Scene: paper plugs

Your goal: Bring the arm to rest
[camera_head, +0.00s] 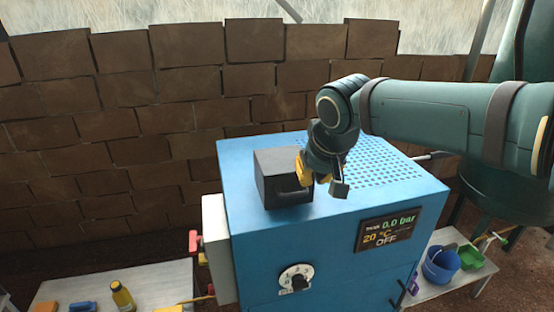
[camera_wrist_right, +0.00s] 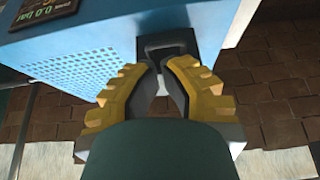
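My right gripper (camera_head: 314,177), with yellow fingers, is above the blue machine (camera_head: 235,180), beside the front right of the black box (camera_head: 272,168) on its top. The box has a dark handle (camera_head: 291,194). In the right wrist view, the two fingers (camera_wrist_right: 162,66) are apart with a light gap between them. A black handle-like part (camera_wrist_right: 165,42) lies just beyond their tips. Whether the fingertips touch it is unclear. My left gripper is in neither view.
The machine's display (camera_head: 387,231) reads 0.0 bar, 20 °C and OFF. A dial (camera_head: 296,279) is on its front. A table (camera_head: 160,280) at lower left holds a yellow bottle (camera_head: 122,296). Blue and green tubs (camera_head: 440,262) stand at right. A brick wall (camera_head: 120,120) is behind.

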